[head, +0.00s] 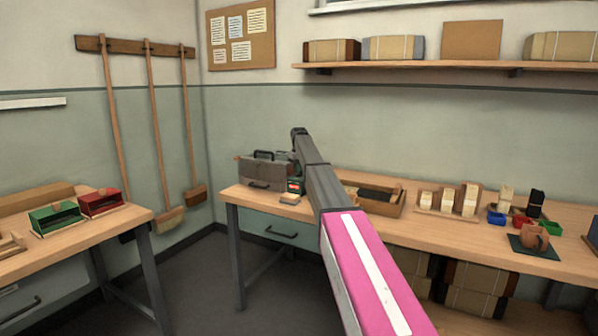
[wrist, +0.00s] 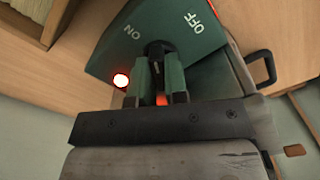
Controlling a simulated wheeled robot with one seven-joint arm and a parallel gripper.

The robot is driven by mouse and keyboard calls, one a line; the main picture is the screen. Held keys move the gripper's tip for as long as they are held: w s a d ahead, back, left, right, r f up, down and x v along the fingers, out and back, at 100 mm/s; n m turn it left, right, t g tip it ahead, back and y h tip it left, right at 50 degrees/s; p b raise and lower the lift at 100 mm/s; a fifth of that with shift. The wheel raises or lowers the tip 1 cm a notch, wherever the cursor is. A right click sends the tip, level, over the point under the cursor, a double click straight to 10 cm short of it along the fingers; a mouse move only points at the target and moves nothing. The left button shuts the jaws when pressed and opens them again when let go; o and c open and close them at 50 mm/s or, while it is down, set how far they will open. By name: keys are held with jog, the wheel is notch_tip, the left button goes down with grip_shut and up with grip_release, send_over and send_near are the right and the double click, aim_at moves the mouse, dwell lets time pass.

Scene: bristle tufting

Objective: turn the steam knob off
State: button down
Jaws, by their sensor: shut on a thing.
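The steam control box (wrist: 118,50) is dark green with white ON and OFF labels and fills the top of the wrist view. It also shows in the head view (head: 295,186), small, at the left end of the right-hand bench. Its black steam knob (wrist: 157,47) sits below the two labels. My gripper (wrist: 158,78) is shut on the knob, one finger on each side. The fingers cover much of the knob, so I cannot tell which label it points to.
A grey case with a handle (head: 262,172) stands left of the control box on the bench (head: 330,180). A wooden tray (head: 385,207) lies to its right, then blocks and small coloured bins. My arm crosses above the bench. The floor between the benches is clear.

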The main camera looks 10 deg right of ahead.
jog(key=m, duration=0.5)
jog(key=shift+m, duration=0.3)
jog(key=m, duration=0.5)
jog(key=shift+m, duration=0.4)
jog(key=c, duration=1.1)
grip_release()
jog(key=shift+c, duration=0.2)
jog(key=shift+r, duration=0.15)
notch_tip(320, 180, up, 11)
jog(key=shift+f, duration=0.2)
jog(key=shift+s, duration=0.1)
